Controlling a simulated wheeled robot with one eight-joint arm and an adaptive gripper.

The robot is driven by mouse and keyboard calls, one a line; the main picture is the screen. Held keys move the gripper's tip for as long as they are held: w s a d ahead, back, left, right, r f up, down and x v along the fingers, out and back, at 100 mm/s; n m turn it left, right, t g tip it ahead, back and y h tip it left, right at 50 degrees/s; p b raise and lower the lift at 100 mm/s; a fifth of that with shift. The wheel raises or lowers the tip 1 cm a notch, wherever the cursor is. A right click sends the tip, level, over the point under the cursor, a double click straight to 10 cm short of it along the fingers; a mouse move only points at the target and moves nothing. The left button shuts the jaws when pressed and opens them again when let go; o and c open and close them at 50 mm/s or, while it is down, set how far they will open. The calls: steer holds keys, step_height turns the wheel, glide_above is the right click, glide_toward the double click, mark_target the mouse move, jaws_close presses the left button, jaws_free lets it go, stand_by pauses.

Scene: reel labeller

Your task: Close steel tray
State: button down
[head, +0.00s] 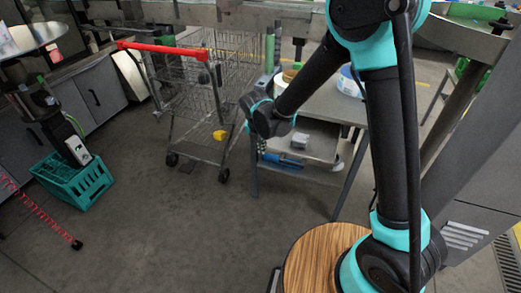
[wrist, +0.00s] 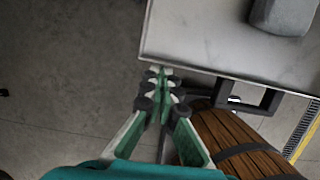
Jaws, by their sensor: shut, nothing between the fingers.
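The steel tray (wrist: 200,38) fills the upper right of the wrist view, with a grey block (wrist: 284,14) in it and a dark handle frame (wrist: 264,99) at its lower edge. In the head view the tray (head: 322,150) sticks out below the grey table top (head: 335,105), so it stands open. My gripper (wrist: 162,74) is shut and empty. Its fingertips appear beside the tray's lower left corner in the wrist view; I cannot tell whether they touch it. In the head view my arm's end hides the fingers and part of the tray.
A wooden barrel (wrist: 235,140) stands beside my gripper; its round top (head: 312,262) shows near my arm's base. A shopping cart (head: 195,100) with a red handle stands left of the table. A teal crate (head: 75,182) lies farther left. The floor between is clear.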

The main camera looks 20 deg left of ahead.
steer(key=w, duration=0.6)
steer(key=w+d, duration=0.1)
steer(key=w, duration=1.2)
steer(key=shift+w+d, duration=0.3)
steer(key=shift+w, duration=0.1)
